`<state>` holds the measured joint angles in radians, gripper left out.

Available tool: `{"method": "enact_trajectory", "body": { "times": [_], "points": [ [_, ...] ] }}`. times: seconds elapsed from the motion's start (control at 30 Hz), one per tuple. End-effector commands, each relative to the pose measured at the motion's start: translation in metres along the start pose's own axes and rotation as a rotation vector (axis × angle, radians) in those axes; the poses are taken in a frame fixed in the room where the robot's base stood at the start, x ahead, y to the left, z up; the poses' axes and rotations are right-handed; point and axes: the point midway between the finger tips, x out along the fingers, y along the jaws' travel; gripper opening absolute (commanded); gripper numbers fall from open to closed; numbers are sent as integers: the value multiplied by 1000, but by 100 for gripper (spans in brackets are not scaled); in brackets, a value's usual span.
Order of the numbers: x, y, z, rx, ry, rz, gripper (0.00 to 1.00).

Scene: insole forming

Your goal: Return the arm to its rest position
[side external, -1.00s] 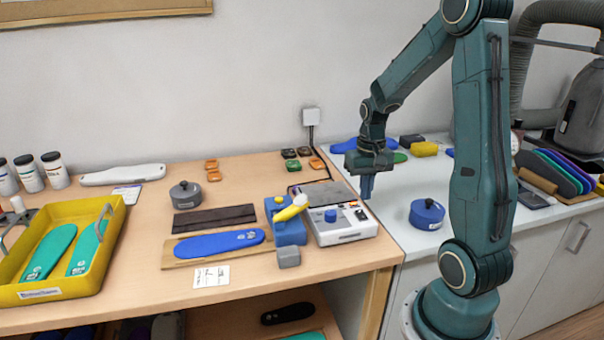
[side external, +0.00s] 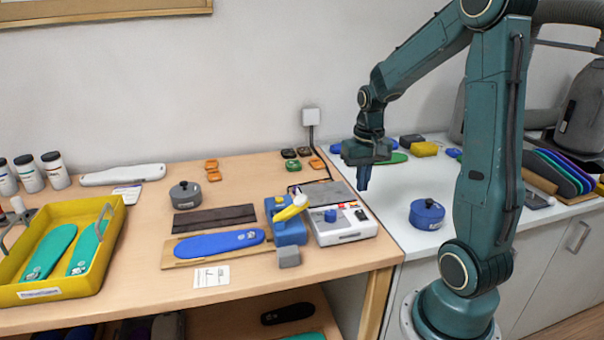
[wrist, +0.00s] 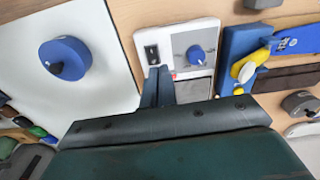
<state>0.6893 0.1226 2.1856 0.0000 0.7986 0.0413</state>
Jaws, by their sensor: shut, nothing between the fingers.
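My gripper (side external: 363,184) is shut and empty. It points down in the air near the seam between the wooden bench and the white counter, apparently above the bench surface. In the wrist view its fingers (wrist: 158,78) are together, in front of the white control box's edge. Nothing hangs from the fingers.
A blue round pot (side external: 427,214) stands on the white counter (side external: 400,235). A blue clamp with a yellow handle (side external: 289,228) and a blue insole on a board (side external: 219,243) lie left of the box. A yellow tray (side external: 62,292) with teal insoles stands far left.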

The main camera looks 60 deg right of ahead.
Motion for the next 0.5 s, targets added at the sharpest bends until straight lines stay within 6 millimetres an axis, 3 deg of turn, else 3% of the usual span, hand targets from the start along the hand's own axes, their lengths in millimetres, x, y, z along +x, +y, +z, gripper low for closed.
{"method": "enact_trajectory", "body": {
  "times": [0.27,0.5],
  "points": [
    [-42,-44,32,-157,100,-16,0],
    [-74,-75,71,-305,191,-44,0]
  ]
}}
